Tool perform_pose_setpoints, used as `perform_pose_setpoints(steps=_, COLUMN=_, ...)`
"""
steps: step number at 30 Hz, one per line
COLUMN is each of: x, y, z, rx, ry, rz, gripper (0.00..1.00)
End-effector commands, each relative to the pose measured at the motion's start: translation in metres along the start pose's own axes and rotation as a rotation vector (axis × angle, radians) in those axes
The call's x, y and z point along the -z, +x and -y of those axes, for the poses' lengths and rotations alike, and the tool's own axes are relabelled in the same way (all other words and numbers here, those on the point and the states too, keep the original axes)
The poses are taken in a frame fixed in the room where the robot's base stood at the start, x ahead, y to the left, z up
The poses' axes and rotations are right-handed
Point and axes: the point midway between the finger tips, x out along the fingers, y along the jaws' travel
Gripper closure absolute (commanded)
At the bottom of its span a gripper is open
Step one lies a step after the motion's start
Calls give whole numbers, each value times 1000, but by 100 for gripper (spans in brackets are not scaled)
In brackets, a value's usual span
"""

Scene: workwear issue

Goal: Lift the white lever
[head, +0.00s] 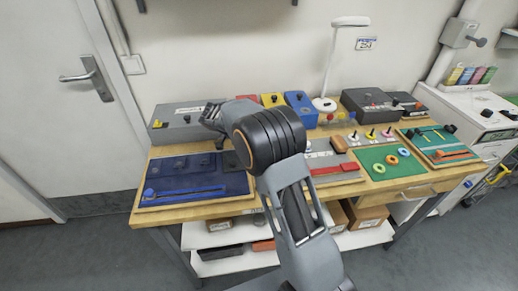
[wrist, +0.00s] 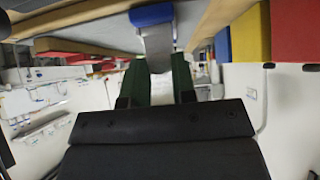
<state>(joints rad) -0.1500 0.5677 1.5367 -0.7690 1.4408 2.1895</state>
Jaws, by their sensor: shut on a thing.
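My gripper (wrist: 158,62) shows in the wrist view with its two green fingers closed on either side of a pale bar, which I take to be the white lever (wrist: 158,42). A blue piece (wrist: 152,14) sits at the bar's far end. In the head view my gripper (head: 211,114) is at the right part of the long grey box (head: 172,112) at the back left of the bench. My own arm hides the lever there, and I cannot tell its angle.
Red, yellow (head: 273,100) and blue (head: 300,106) boxes stand right of my gripper. A dark blue mat (head: 190,182) lies in front, with a blue bar on it. A white lamp (head: 325,103) and dark grey box (head: 370,103) stand farther right. A green mat (head: 385,172) holds coloured rings.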

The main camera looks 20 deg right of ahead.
Motion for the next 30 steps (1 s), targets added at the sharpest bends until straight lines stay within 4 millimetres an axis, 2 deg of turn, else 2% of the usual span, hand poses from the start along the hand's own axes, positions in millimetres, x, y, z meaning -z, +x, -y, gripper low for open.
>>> perform_pose_setpoints(steps=1, x=-5, y=2, z=0, rx=2, ry=-1, rz=-21, gripper=99)
perform_pose_setpoints(steps=9, x=-6, y=-2, z=0, rx=1, ry=0, rz=-94, gripper=99)
perform_pose_setpoints(steps=24, x=-6, y=-2, z=0, rx=1, ry=-1, rz=-110, gripper=99)
perform_pose_setpoints(steps=25, x=-6, y=-2, z=0, rx=1, ry=-2, rz=-110, gripper=74)
perform_pose_setpoints(steps=30, x=-6, y=-2, z=0, rx=0, ry=-2, rz=-110, gripper=58)
